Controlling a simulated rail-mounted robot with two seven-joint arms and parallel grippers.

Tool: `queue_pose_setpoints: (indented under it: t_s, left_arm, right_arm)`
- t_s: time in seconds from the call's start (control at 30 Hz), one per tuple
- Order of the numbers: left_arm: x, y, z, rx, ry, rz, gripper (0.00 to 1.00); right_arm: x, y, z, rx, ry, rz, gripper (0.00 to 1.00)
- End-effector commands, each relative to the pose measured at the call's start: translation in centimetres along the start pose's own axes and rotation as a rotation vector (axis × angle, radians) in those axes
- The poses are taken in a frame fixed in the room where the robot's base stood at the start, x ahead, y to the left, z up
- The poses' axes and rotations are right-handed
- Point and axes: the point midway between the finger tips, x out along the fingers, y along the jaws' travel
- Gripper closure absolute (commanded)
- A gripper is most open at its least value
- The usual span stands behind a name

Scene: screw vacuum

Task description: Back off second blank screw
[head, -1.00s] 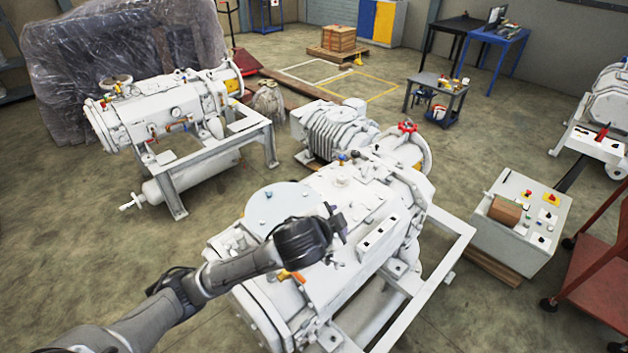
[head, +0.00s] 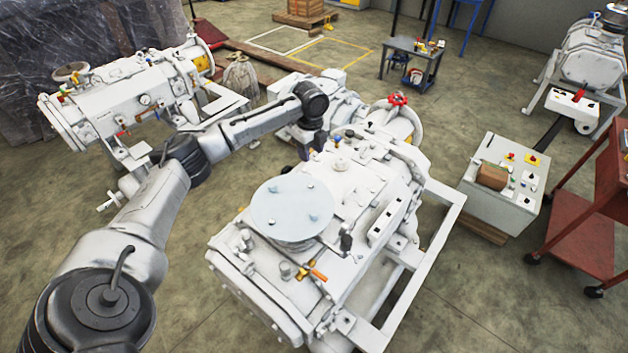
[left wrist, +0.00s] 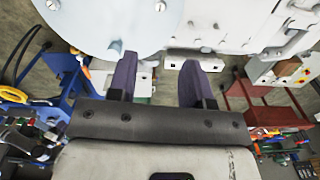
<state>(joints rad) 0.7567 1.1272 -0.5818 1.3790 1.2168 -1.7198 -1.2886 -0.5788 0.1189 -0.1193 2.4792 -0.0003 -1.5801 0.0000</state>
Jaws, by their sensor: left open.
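The large white vacuum pump (head: 345,235) stands in the middle of the head view. A round pale blank plate (head: 291,207) lies on its top, with several small screws such as one near its right edge (head: 314,217). I cannot tell which is the second blank screw. My left gripper (head: 318,143) is beyond the plate, near the pump's back left edge, pointing down. In the left wrist view its purple fingers (left wrist: 157,78) are apart with nothing between them. The plate (left wrist: 100,18) and a screw (left wrist: 114,47) show above the fingers. My right gripper is not in view.
A second pump (head: 125,108) stands at the left, a control box (head: 503,185) at the right. A red cart (head: 580,220) stands at the far right.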

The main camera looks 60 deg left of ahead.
Motion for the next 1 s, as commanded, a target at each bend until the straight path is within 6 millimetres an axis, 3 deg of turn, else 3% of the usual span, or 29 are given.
queue_pose_setpoints:
  t_s: [0.17,0.33,0.8,1.0]
  left_arm:
    - [0.1,0.0,0.1,0.118,-0.003,0.002,0.54]
    - [1.4,0.1,0.0,0.143,-0.004,0.004,0.54]
    - [9.8,0.1,0.1,0.140,-0.004,0.003,0.54]
    - [12.2,0.1,0.1,0.141,-0.005,0.002,0.54]
  right_arm:
    - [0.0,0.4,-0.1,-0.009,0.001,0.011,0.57]
    - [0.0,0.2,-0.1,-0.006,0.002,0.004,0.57]
    - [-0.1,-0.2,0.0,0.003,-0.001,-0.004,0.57]
    - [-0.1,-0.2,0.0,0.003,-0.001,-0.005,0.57]
